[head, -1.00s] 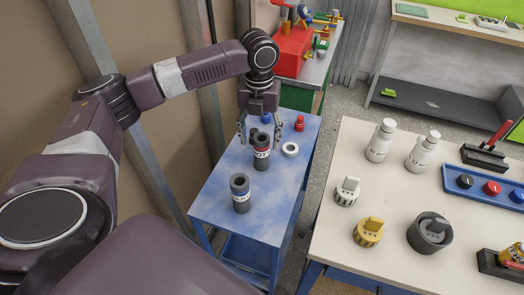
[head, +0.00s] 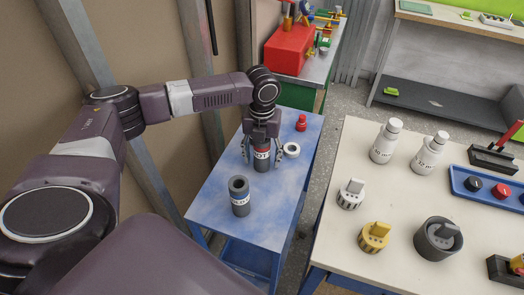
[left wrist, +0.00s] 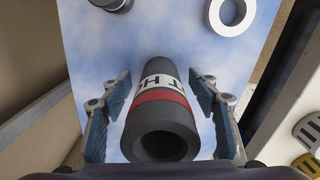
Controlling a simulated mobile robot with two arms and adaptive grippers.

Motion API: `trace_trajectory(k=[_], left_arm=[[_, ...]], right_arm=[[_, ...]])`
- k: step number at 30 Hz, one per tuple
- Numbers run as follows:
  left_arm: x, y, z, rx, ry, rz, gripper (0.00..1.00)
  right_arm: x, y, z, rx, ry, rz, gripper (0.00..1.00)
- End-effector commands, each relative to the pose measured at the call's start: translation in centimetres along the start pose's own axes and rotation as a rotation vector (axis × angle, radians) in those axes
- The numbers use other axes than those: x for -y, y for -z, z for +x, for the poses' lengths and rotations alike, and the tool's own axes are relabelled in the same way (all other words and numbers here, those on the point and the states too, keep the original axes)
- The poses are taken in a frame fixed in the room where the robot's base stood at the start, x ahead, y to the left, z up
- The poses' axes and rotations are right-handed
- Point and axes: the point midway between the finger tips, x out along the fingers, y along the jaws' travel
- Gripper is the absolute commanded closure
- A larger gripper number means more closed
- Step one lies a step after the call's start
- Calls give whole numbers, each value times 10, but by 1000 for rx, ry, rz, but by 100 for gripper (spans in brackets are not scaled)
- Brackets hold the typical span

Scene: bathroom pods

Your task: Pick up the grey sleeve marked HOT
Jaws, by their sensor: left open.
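The grey sleeve marked HOT (head: 262,157) stands upright on the blue table, with a red band and a white label. In the left wrist view the HOT sleeve (left wrist: 160,120) shows its hollow end, red band and part of the lettering. My left gripper (head: 262,160) is over it and open. In the left wrist view the left gripper (left wrist: 160,88) has one finger on each side of the sleeve, with a gap on both sides. A second grey sleeve (head: 240,198) with a blue band stands nearer on the same table. My right gripper is not in view.
The blue table (head: 285,195) also holds a white ring (head: 291,150) close to the right of my gripper and a red part (head: 301,123) behind it. A cream table (head: 340,225) with bottles and knobs stands to the right. The blue table's front right is clear.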

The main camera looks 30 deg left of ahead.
Motion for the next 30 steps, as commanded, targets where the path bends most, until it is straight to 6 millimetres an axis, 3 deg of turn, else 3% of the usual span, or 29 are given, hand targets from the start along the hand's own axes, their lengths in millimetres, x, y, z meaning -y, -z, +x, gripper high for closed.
trace_trajectory(k=[8, 18, 30], left_arm=[[0, 0, 4, 1, 1, 1, 44], [0, 0, 4, 1, 0, 1, 82], [0, -1, -4, 2, 2, 0, 82]], right_arm=[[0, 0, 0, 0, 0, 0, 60], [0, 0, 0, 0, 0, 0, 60], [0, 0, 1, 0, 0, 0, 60]])
